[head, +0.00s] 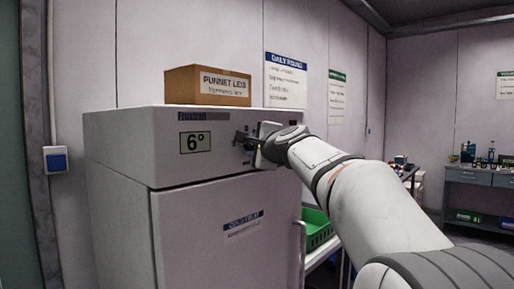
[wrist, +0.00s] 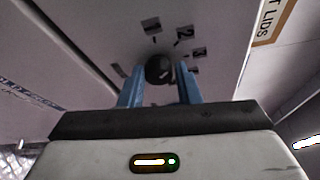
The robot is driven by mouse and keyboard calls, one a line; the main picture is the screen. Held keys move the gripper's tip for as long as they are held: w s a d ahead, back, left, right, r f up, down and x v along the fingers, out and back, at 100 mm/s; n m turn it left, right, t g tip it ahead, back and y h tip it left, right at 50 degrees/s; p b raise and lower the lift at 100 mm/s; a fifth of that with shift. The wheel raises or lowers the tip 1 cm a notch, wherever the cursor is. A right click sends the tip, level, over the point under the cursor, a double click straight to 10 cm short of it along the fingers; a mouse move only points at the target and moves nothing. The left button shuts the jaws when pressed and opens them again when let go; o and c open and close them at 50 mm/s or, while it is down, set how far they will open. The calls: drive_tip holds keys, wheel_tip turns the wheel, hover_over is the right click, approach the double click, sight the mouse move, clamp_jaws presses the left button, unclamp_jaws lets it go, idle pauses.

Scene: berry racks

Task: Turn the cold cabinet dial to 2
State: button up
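The cold cabinet (head: 222,225) is a pale box with a door below and a control panel above. Its display (head: 195,142) reads 6°. The dial (wrist: 160,69) is a round black knob with a small light mark at its lower right. Number labels sit around it, with the 2 label (wrist: 184,33) at its upper right and the 3 label (wrist: 199,52) below that. My gripper (wrist: 160,86) has its blue fingers on both sides of the dial, appearing to touch it. In the head view my gripper (head: 248,141) is at the panel and hides most of the dial.
A cardboard box of punnet lids (head: 207,87) stands on top of the cabinet. A green crate (head: 318,230) sits on a stand right of the cabinet, behind my arm. A grey workbench (head: 480,178) is at the far right. A blue-white switch (head: 56,160) is on the left wall.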

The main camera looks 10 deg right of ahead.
drive_tip(key=o, duration=0.4)
drive_tip(key=b+v, duration=0.1)
drive_tip(key=v, duration=0.6)
drive_tip(key=shift+s, duration=0.4)
